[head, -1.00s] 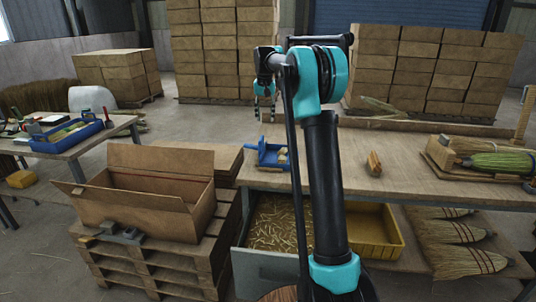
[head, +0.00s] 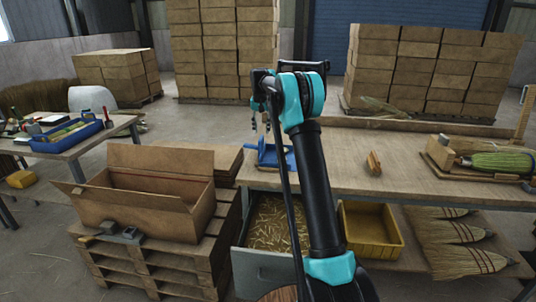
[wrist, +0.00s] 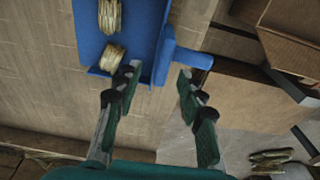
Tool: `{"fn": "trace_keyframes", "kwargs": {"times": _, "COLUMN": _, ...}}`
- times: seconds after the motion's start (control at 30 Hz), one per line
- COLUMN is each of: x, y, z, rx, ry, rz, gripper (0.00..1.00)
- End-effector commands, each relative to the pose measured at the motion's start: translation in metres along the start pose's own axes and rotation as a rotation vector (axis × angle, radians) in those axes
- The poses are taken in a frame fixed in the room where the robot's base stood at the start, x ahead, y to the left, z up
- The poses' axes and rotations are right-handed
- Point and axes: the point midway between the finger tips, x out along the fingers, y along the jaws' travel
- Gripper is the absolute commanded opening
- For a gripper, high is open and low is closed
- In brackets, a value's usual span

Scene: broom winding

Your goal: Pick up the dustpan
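The blue dustpan (head: 285,163) lies on the workbench near its left end. It also shows in the wrist view (wrist: 92,42), with tan bundles lying in it. Its short blue handle (wrist: 192,58) sticks out to the right there, past the bench edge. My gripper (wrist: 157,76) is open and empty, its two fingers spread on either side of the dustpan's near corner and handle base. In the head view my gripper (head: 259,122) hangs above the dustpan. I cannot tell whether a finger touches it.
A broom in a wooden fixture (head: 497,162) lies farther right. A cardboard box (head: 140,210) on a pallet stands left. A yellow bin (head: 372,235) sits below the bench.

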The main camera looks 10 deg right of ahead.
Motion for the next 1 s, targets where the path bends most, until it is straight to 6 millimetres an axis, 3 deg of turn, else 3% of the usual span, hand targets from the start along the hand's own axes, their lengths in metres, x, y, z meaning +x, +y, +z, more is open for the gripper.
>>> {"fn": "trace_keyframes", "kwargs": {"times": 0.37, "x": 0.026, "y": -0.002, "z": 0.000, "rx": 0.000, "ry": 0.000, "rz": 0.000, "gripper": 0.40}}
{"fn": "trace_keyframes", "kwargs": {"times": 0.7, "x": 0.068, "y": -0.006, "z": 0.000, "rx": 0.000, "ry": 0.000, "rz": 0.000, "gripper": 0.40}}
{"fn": "trace_keyframes", "kwargs": {"times": 0.9, "x": 0.070, "y": -0.006, "z": 0.000, "rx": 0.000, "ry": 0.000, "rz": 0.000, "gripper": 0.40}}
{"fn": "trace_keyframes", "kwargs": {"times": 1.0, "x": 0.070, "y": -0.006, "z": 0.000, "rx": 0.000, "ry": 0.000, "rz": 0.000, "gripper": 0.30}}
